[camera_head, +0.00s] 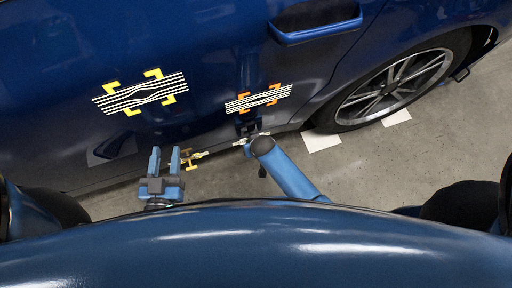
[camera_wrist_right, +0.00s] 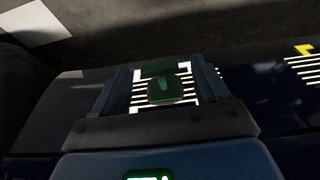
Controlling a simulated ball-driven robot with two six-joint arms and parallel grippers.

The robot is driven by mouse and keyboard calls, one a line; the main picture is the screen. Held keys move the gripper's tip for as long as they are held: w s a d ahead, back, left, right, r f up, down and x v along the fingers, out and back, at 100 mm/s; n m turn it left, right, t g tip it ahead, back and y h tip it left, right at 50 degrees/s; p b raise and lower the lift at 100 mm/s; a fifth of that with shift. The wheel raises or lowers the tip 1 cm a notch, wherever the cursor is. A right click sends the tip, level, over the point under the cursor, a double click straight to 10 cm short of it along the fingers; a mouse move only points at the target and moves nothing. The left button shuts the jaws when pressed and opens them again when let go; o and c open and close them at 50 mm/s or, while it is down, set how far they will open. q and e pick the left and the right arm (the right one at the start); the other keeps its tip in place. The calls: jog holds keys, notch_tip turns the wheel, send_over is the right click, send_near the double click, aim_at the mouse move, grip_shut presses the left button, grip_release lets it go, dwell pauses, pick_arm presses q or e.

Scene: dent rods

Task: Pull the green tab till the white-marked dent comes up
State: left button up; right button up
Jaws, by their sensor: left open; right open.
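A green tab (camera_wrist_right: 165,90) shows in the right wrist view, between the two fingers of my right gripper (camera_wrist_right: 163,85). The fingers are apart, and I cannot tell whether they touch it. White corner marks and white stripes (camera_wrist_right: 190,98) of the white-marked dent show behind the tab, partly covered. In the head view my right arm reaches in to the low door, and its fingers (camera_head: 250,136) are small and dark there. My left gripper (camera_head: 168,160) is open and empty, with its fingers pointing at the door.
The blue car door (camera_head: 210,50) carries a yellow-marked striped patch (camera_head: 140,93) and an orange-marked one (camera_head: 258,98). A yellow T-shaped handle (camera_head: 192,160) is right beside my left gripper. A wheel (camera_head: 395,88) stands at the right; grey floor (camera_head: 390,165) is clear.

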jog(key=shift+f, duration=0.15)
grip_shut()
dwell(0.6)
dwell(0.4)
